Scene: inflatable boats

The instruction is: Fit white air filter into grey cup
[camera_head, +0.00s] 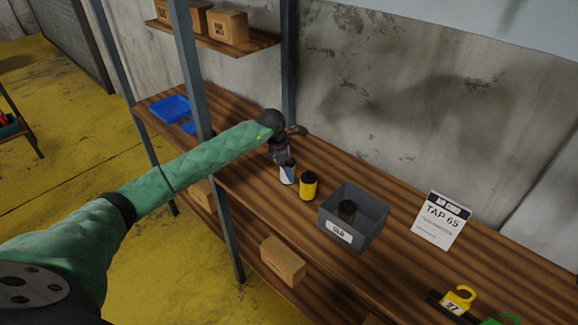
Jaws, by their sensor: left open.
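A small white cylinder with a blue mark, which looks like the white air filter (288,177), stands on the wooden shelf. My left gripper (286,162) points down right above it, open, with its fingertips at the filter's top. I cannot tell whether they touch it. The gripper hides part of the filter's top. I cannot make out a grey cup for certain. My right gripper is not in view.
A yellow cylinder with a black top (308,188) stands close right of the filter. A grey rack post (193,75) stands left of my gripper.

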